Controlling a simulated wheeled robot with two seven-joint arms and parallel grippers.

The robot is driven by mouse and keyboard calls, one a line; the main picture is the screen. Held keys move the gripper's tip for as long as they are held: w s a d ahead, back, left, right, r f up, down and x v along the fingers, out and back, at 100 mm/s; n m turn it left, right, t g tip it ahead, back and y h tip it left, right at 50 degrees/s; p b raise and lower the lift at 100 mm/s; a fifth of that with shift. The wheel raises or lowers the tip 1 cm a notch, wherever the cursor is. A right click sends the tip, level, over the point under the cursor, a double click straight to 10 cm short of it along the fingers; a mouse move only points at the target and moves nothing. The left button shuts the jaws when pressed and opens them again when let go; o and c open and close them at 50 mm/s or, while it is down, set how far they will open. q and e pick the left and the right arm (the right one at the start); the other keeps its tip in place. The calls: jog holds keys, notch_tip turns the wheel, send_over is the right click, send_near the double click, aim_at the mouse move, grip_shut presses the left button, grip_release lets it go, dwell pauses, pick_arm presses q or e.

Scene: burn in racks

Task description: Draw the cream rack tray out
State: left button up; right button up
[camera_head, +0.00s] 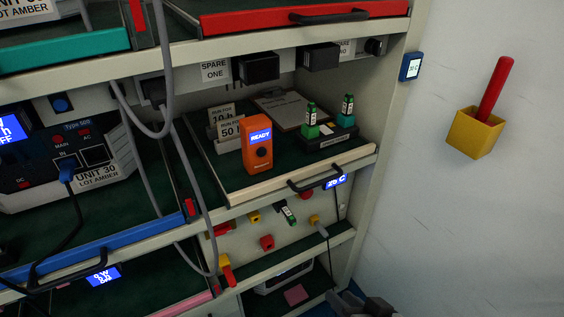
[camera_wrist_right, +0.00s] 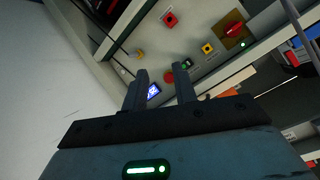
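The cream rack tray (camera_head: 260,190) is on the middle right shelf, with a cream front edge and a dark green floor. Its black bar handle (camera_head: 317,178) is on the front edge, towards the right. On the tray are an orange meter (camera_head: 257,142) reading READY, a black holder with two green-labelled items (camera_head: 345,112), a clipboard (camera_head: 290,108) and RUN FOR cards (camera_head: 229,130). My right gripper (camera_head: 362,303) is low at the bottom edge, below and apart from the handle. In the right wrist view its two fingers (camera_wrist_right: 162,90) are apart with nothing between them. My left gripper is not seen.
Below the tray is a panel with a blue display (camera_head: 335,182) and coloured buttons. A blue-edged tray (camera_head: 100,243) with Unit 30 is at left, with grey cables hanging past it. A red-edged tray (camera_head: 300,18) is above. A yellow wall box (camera_head: 474,133) holds a red stick.

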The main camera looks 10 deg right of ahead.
aim_at(321, 182)
jog(key=w+d+r+m+t+y+p, duration=0.1)
jog(key=w+d+r+m+t, duration=0.2)
jog(key=r+m, duration=0.35)
jog(key=w+d+r+m+y+p, duration=0.1)
jog(key=w+d+r+m+p, duration=0.1)
jog(key=w+r+m, duration=0.4)
jog(key=shift+n, duration=0.55)
jog(key=x, duration=0.9)
jog(key=r+x, duration=0.1)
jog(key=x, duration=0.3)
jog(key=shift+w+a, duration=0.2)
jog(key=shift+w, duration=0.2)
grip_shut()
